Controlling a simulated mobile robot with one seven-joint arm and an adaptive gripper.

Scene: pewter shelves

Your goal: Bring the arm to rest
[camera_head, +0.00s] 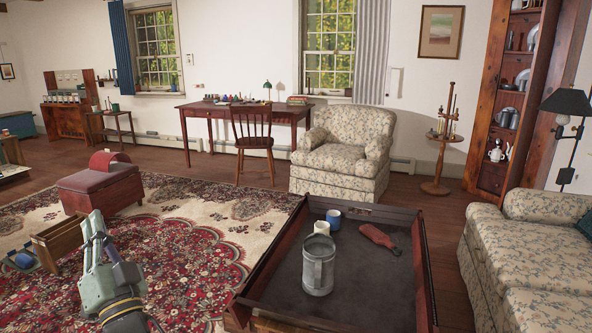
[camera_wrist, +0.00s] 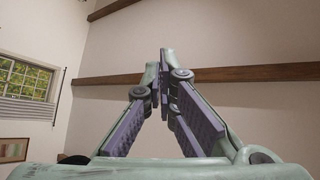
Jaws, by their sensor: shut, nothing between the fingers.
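My gripper (camera_head: 92,219) is at the lower left of the head view, pointing upward in front of the patterned rug. It is apart from the tray table and everything on it. In the wrist view the two fingers of my gripper (camera_wrist: 163,60) come together at the tips with nothing between them.
A dark tray table (camera_head: 427,275) holds a grey metal mug (camera_head: 318,268), a blue mug (camera_head: 333,219), a white cup (camera_head: 321,228) and a red bottle-like item (camera_head: 378,238). A wooden crate (camera_head: 62,243) stands left of my gripper. The rug (camera_head: 190,240) has free room.

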